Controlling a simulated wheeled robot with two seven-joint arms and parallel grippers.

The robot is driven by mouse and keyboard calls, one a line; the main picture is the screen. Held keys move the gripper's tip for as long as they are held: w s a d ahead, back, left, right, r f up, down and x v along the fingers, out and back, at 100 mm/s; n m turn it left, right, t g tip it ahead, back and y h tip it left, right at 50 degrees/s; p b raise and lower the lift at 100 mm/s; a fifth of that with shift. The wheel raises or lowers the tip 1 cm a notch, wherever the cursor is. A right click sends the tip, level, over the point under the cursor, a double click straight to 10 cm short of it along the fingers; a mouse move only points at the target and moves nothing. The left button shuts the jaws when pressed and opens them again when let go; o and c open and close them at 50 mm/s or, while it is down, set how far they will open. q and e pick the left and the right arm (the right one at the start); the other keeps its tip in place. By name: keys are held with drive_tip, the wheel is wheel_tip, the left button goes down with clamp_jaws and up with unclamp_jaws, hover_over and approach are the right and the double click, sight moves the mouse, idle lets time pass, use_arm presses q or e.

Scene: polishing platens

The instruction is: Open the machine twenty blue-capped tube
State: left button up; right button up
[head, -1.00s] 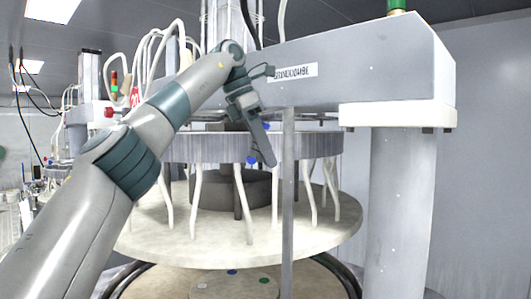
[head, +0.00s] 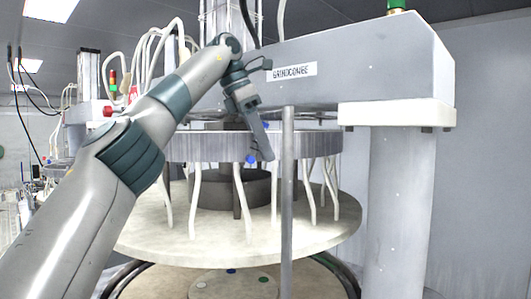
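The machine has a grey ribbed ring (head: 195,148) with several white tubes (head: 247,213) hanging from it above a round pale platen (head: 150,236). My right gripper is not in view.
A thin vertical post (head: 287,210) stands just right of my gripper. A grey beam labelled GRINDCOMBE (head: 370,70) crosses above, on a thick column (head: 402,200) at right. Blue, green and white buttons sit on a low round panel (head: 215,285) below.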

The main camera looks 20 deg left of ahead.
use_arm(q)
drive_tip(key=shift+v, duration=1.25)
drive_tip(key=shift+s+a+r, duration=0.1)
drive_tip(key=shift+s+r, duration=0.1)
drive_tip(key=shift+r, duration=0.2)
drive_tip(key=shift+s+a+r, duration=0.1)
drive_tip(key=shift+a, duration=0.1)
drive_tip(key=shift+s+a, duration=0.35)
drive_tip(key=s+a, duration=0.6)
drive_tip(key=a, duration=0.2)
drive_tip(key=shift+s+a, duration=0.15)
drive_tip(key=shift+a, duration=0.1)
